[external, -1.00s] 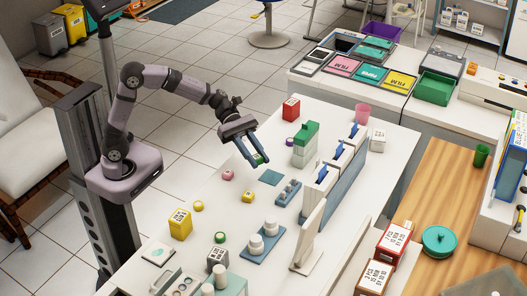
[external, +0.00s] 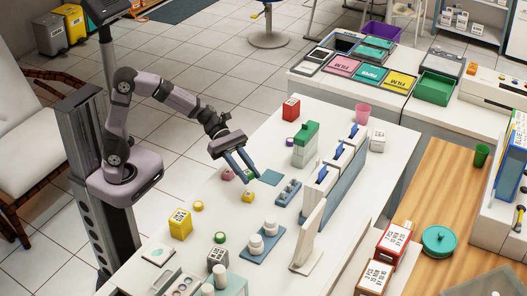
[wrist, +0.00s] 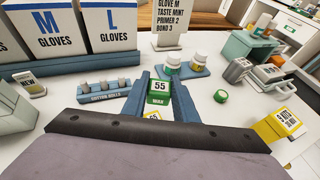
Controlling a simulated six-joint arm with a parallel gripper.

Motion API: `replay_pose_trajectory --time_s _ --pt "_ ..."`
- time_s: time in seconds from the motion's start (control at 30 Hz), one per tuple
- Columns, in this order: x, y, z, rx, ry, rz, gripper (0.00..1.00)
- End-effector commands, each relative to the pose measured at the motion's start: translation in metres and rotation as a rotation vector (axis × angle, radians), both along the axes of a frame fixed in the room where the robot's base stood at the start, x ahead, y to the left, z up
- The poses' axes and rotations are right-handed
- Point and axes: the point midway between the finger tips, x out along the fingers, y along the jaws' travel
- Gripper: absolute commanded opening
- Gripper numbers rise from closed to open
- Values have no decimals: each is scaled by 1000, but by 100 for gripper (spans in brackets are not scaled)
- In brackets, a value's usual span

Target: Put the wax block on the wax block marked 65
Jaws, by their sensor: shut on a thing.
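My gripper (external: 246,174) is shut on a green wax block (wrist: 160,86) labelled 55 WAX, held between its two fingers above the white table. A small yellow block (external: 248,196) sits on the table just below the fingertips in the external view, apart from the held block.
A blue-grey tray with white jars (external: 262,243) and a small holder of cotton rolls (external: 288,192) stand near. A pink block (external: 227,174), a yellow box (external: 180,224) and tall glove boxes (external: 320,185) stand around.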

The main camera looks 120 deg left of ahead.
Motion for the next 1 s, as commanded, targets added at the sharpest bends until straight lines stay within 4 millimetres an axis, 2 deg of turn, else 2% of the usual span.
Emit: replay_pose_trajectory --time_s 0.03,0.1,0.47,0.7,1.0 --pt "0 0 -11 -3 2 1 5" --pt "0 0 -20 -3 2 0 5" --pt "0 0 -34 -1 0 -1 5" --pt "0 0 -62 -3 2 -1 5" --pt "0 0 -67 0 -1 0 5"
